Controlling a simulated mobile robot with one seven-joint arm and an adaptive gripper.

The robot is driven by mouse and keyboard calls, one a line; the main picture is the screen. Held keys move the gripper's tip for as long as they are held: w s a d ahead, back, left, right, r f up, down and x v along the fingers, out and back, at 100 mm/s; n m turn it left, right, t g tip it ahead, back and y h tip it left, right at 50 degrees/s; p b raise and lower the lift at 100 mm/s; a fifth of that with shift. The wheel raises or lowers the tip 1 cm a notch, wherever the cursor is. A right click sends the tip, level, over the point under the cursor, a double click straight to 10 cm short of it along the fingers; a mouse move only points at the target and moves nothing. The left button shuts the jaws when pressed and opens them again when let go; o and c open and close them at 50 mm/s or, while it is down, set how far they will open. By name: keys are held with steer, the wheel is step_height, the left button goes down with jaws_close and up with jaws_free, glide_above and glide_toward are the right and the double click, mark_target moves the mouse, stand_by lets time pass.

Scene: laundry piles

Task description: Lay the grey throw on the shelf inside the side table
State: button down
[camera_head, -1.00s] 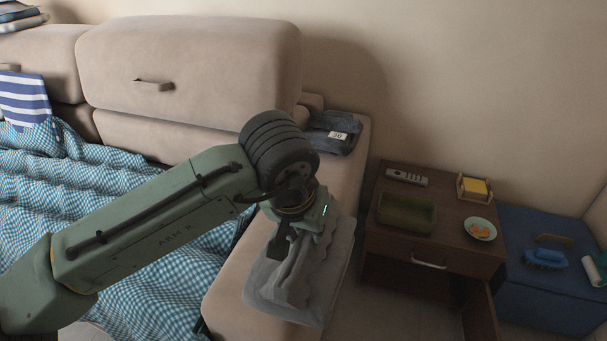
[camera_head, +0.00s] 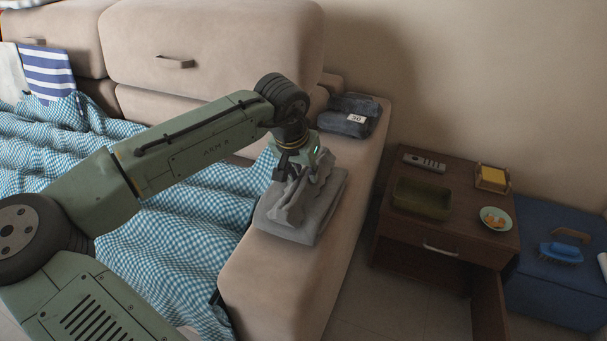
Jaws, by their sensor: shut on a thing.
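The grey throw (camera_head: 329,211) lies folded on the sofa's armrest, its top part gathered up into a bunched ridge. My gripper (camera_head: 297,176) points down at it and is shut on this ridge; the fingertips are partly hidden by the cloth. Whether the ridge and the flat folded part below are one piece I cannot tell. The brown side table (camera_head: 461,231) stands to the right of the armrest, with a drawer front and an open space below it. The shelf inside is hidden from this angle.
On the side table are a green tray (camera_head: 422,198), a remote (camera_head: 424,162), a yellow block in a holder (camera_head: 492,178) and a small bowl (camera_head: 496,218). A dark folded cloth tagged 30 (camera_head: 350,115) lies farther back on the armrest. A blue box (camera_head: 555,270) stands at right.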

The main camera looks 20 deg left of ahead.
steer(key=shift+f, duration=0.6)
steer(key=shift+f, duration=0.15)
steer(key=c, duration=1.3)
jaws_free()
